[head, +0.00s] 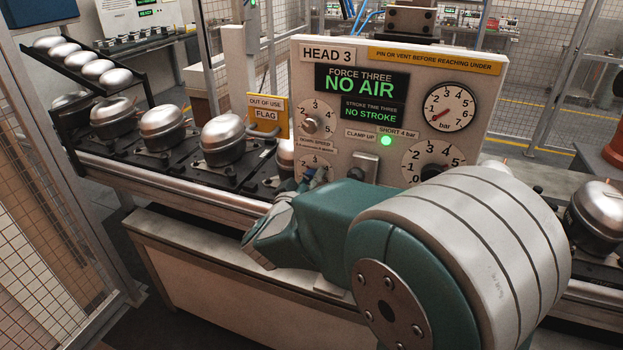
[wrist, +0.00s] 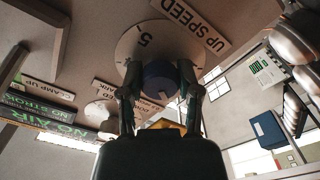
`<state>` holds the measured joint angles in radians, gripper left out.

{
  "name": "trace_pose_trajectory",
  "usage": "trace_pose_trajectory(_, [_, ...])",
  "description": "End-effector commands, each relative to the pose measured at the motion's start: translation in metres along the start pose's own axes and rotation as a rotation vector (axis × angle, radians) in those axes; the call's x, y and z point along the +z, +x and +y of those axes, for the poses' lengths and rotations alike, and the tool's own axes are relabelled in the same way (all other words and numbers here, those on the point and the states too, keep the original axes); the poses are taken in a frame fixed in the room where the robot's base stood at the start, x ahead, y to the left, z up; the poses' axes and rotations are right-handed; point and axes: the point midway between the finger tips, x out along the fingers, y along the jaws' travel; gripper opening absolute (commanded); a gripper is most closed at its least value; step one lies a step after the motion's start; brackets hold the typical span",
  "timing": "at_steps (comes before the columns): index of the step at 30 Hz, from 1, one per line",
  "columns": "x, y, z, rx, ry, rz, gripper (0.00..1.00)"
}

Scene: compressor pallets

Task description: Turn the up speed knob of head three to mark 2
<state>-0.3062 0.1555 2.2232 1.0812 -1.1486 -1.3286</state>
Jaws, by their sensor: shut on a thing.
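The head three panel (head: 335,57) stands upright with the sign HEAD 3. My gripper (head: 314,178) is at its lower left dial (head: 303,164), where the arm hides the dial's lower part. In the wrist view, which is upside down, my gripper (wrist: 157,80) is shut on the dark blue up speed knob (wrist: 158,84), a finger on each side. The UP SPEED label (wrist: 178,22) and a 5 show on the white dial (wrist: 140,38). The other marks and the knob's pointer are hidden or unclear.
Another dial (head: 315,107) sits just above. A gauge (head: 447,107), a larger dial (head: 427,152) and a lit green lamp (head: 386,140) are to the right. The screen (head: 361,81) reads NO AIR. A yellow out-of-use flag (head: 267,114) and compressors (head: 224,137) stand left.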

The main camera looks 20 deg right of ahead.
Motion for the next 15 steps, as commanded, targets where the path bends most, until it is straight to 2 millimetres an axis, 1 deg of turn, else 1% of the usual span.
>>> trace_pose_trajectory(1, [-0.0038,0.0002,-0.0004,-0.002,-0.014,0.008,0.0])
trace_pose_trajectory(7, [-0.0037,0.0001,-0.0006,-0.003,-0.062,0.008,0.0])
trace_pose_trajectory(15, [-0.0035,0.0001,-0.0009,-0.003,-0.074,0.008,0.0])
